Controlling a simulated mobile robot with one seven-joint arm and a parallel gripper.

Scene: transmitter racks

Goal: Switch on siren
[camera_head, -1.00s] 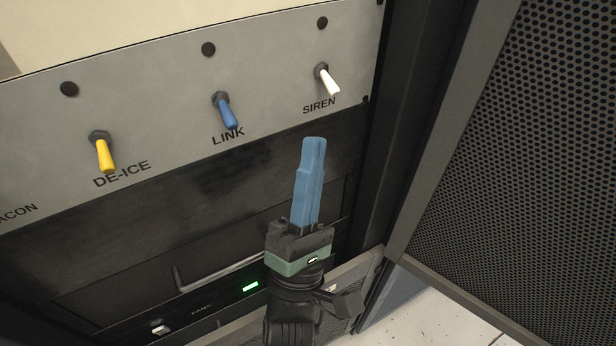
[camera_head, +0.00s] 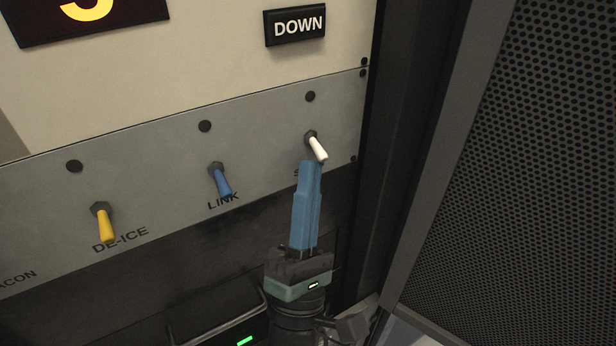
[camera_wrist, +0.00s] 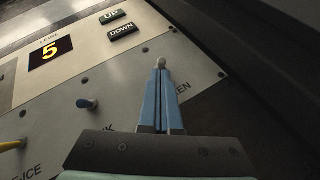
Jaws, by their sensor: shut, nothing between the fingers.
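The white siren toggle switch (camera_head: 317,148) is at the right end of the grey panel, its lever tilted downward in the head view. The SIREN label is mostly hidden behind the fingers in the head view.
The blue LINK switch (camera_head: 220,181) and yellow DE-ICE switch (camera_head: 104,223) are to the left, both levers down. A DOWN button (camera_head: 296,24) is above. A perforated door (camera_head: 520,170) stands close on the right.

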